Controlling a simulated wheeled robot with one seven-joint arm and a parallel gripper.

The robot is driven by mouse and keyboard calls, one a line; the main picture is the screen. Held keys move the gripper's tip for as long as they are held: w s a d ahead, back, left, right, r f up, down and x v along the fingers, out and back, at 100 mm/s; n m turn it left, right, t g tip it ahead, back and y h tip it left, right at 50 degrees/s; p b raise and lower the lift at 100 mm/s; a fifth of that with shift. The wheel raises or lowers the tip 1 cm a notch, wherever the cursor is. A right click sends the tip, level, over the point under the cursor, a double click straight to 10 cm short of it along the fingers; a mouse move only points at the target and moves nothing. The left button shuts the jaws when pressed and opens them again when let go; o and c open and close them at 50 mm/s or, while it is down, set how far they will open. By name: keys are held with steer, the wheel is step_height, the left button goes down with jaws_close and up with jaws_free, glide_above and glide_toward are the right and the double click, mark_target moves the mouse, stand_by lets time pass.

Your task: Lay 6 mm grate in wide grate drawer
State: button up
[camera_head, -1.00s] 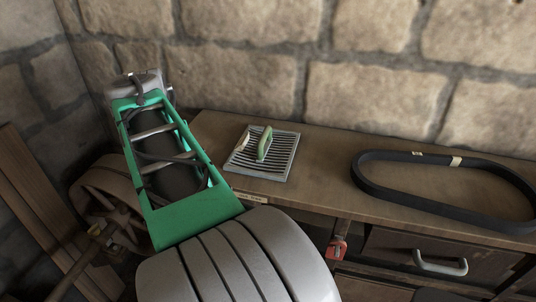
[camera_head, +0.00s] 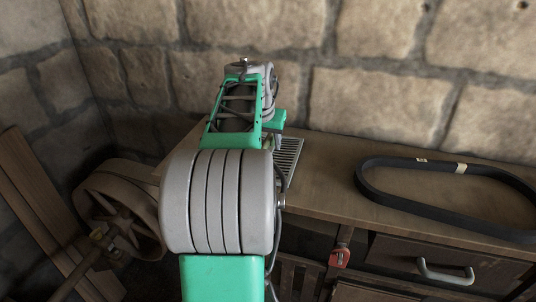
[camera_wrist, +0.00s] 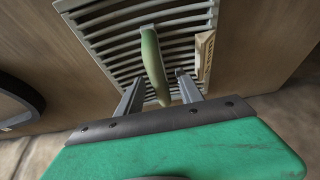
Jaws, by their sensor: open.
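The slatted metal grate (camera_wrist: 115,20) lies flat on the wooden bench, with a green handle (camera_wrist: 152,60) standing up from its middle and a small tan tag (camera_wrist: 204,55) on one side. In the head view most of the grate (camera_head: 289,158) is hidden behind my arm. My gripper (camera_wrist: 158,84) is open in the wrist view, its two grey fingers either side of the handle's near end, with gaps between. In the head view the fingers are hidden. A wooden drawer front (camera_head: 440,262) with a pale handle is shut in the bench; I cannot tell whether it is the wide grate drawer.
A black belt loop (camera_head: 450,165) lies on the bench (camera_head: 325,165) to the right. A red padlock-like tag (camera_head: 340,257) hangs at the bench front. A large pulley wheel (camera_head: 85,200) and planks stand at left. A stone wall is behind.

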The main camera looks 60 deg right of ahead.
steer(key=shift+c, duration=0.3)
jaws_close()
stand_by(0.9)
steer(key=shift+r, duration=0.2)
